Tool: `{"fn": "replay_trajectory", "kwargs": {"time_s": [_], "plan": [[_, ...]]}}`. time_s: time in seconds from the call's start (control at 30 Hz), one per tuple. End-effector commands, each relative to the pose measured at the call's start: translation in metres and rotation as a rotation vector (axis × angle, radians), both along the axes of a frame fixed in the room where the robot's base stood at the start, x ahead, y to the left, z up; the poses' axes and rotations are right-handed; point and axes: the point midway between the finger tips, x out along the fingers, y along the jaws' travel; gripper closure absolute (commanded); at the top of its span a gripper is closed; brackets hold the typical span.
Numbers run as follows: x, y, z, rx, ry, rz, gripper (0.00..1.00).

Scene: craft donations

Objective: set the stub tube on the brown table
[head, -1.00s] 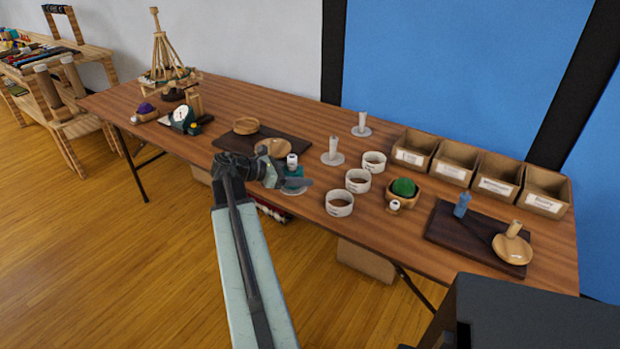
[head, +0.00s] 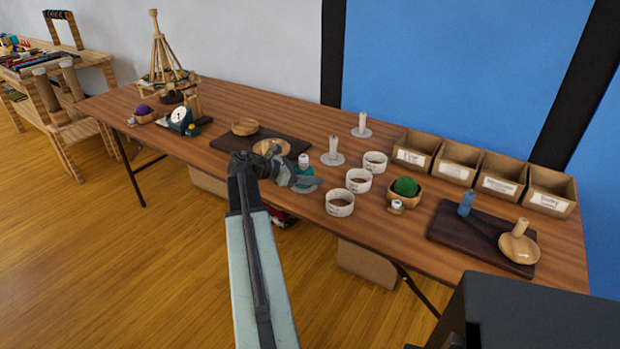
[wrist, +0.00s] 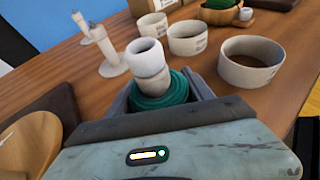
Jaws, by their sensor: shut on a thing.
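In the head view the tube (head: 303,160) shows at my gripper (head: 300,178), over the front part of the brown table (head: 380,240). A pale rim shows below the teal. Its underside is hidden, so I cannot tell whether it touches the table.
Two white posts on discs (head: 333,150) and several white rings (head: 340,204) stand to the right. A bowl with a green ball (head: 405,187) is beyond them. A dark board with wooden dishes (head: 285,143) lies behind my gripper. Bare tabletop lies front right.

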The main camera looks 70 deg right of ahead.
Motion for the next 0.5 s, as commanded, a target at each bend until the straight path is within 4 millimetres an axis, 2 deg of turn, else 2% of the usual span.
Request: {"fn": "replay_trajectory", "kwargs": {"time_s": [0.1,0.13,0.2,0.5], "plan": [[0.0,0.0,-0.0048,0.0,0.0,0.0,0.79],[0.0,0.0,-0.0031,0.0,0.0,0.0,0.31],[0.0,0.0,-0.0026,0.0,0.0,0.0,0.18],[-0.0001,-0.0001,-0.0008,0.0,0.0,0.0,0.18]]}}
